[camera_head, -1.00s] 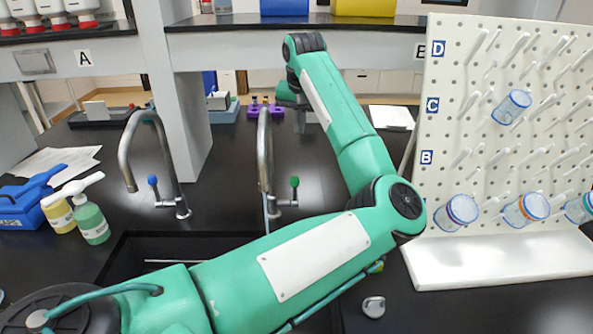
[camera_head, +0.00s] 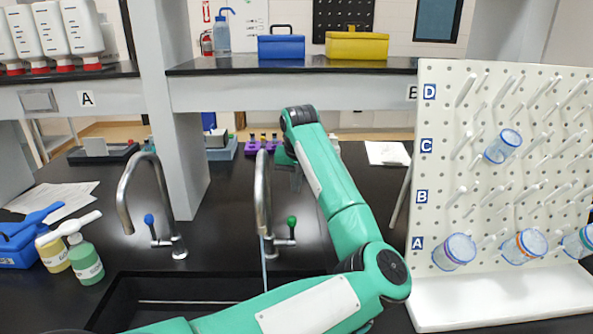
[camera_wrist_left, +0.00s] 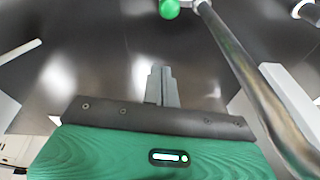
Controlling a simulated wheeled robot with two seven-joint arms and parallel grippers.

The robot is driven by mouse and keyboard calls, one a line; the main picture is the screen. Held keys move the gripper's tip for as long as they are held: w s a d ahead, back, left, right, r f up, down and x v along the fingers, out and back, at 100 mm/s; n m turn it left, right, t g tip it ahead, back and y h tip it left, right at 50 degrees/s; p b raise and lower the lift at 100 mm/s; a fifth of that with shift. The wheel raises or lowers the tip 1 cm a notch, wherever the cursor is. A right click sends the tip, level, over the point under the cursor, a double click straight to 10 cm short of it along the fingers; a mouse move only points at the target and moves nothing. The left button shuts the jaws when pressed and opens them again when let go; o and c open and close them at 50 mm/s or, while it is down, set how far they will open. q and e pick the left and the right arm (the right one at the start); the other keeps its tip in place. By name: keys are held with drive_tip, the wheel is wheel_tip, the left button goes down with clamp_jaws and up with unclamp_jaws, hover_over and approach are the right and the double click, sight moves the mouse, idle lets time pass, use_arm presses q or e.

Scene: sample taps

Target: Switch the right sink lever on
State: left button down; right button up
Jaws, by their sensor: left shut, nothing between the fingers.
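The right sink tap (camera_head: 263,195) is a curved metal pipe with a green-knobbed lever (camera_head: 292,222) at its right side. A thin pale blue stream (camera_head: 264,272) runs down from its spout into the dark sink (camera_head: 150,290). The left tap (camera_head: 125,190) has a blue-knobbed lever (camera_head: 149,219). My left gripper (camera_head: 296,183) is beyond the green knob, pointing down, partly covered by my arm. In the left wrist view its fingers (camera_wrist_left: 160,85) are shut and empty, apart from the green knob (camera_wrist_left: 169,8) and metal pipe (camera_wrist_left: 250,75). My right gripper is out of view.
A white pegboard (camera_head: 440,140) with several jars stands at right. Two bottles, one green (camera_head: 86,262), and a blue caddy (camera_head: 20,248) are at left. A grey post (camera_head: 180,160) and shelf (camera_head: 290,95) rise behind the taps. A purple rack (camera_head: 262,146) sits farther back.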

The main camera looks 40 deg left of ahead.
sight(292, 232)
use_arm(q)
wheel_tip(292, 232, down, 6)
drive_tip(key=s+d+p, duration=0.1)
drive_tip(key=s+p, duration=0.1)
drive_tip(key=shift+s+r+p, duration=0.15)
drive_tip(key=shift+s+p, duration=0.1)
drive_tip(key=shift+p, duration=0.05)
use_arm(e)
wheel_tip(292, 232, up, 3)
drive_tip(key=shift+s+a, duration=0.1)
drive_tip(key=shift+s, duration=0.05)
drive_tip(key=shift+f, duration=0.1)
